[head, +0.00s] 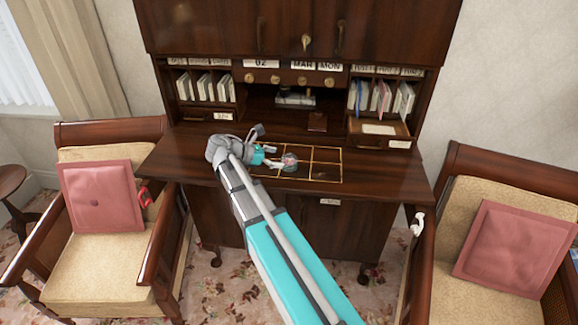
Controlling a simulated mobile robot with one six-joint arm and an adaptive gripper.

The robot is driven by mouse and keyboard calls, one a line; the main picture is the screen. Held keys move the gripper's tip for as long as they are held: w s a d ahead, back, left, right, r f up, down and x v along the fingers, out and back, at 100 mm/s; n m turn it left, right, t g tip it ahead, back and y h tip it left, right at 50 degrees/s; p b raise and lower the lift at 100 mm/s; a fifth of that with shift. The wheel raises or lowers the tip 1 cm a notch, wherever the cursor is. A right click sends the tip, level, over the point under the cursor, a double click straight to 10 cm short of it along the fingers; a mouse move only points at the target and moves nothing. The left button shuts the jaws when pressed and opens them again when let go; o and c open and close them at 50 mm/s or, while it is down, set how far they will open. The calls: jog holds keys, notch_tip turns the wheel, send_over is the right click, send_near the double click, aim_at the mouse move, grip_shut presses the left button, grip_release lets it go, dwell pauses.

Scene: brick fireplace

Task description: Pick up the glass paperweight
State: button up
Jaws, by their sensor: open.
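The glass paperweight (289,161) looks like a small round clear piece with a pinkish tint. It sits on the desk's writing surface (185,160), within a gold-lined grid (325,181) near the front edge. My gripper (272,157) is open just to the left of the paperweight, with its fingers pointing right toward it. I cannot tell whether a fingertip touches it. My arm comes up from the bottom of the view and covers the left part of the grid.
Pigeonholes with papers (379,98) stand at the desk's back. A small dark brown block (317,121) and a stapler-like object (295,99) lie behind the grid. Chairs with pink cushions (103,200) flank the desk. The desk surface right of the grid is clear.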

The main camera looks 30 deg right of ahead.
aim_at(294, 160)
jog(key=shift+d+f, duration=0.2)
jog(key=shift+d, duration=0.35)
jog(key=shift+s, duration=0.1)
jog(key=b+x, duration=0.2)
jog(key=x, duration=0.2)
jog(key=shift+d+f, duration=0.1)
jog(key=shift+f, duration=0.15)
jog(key=shift+d+f, duration=0.1)
jog(key=shift+d, duration=0.35)
jog(key=c, duration=1.1)
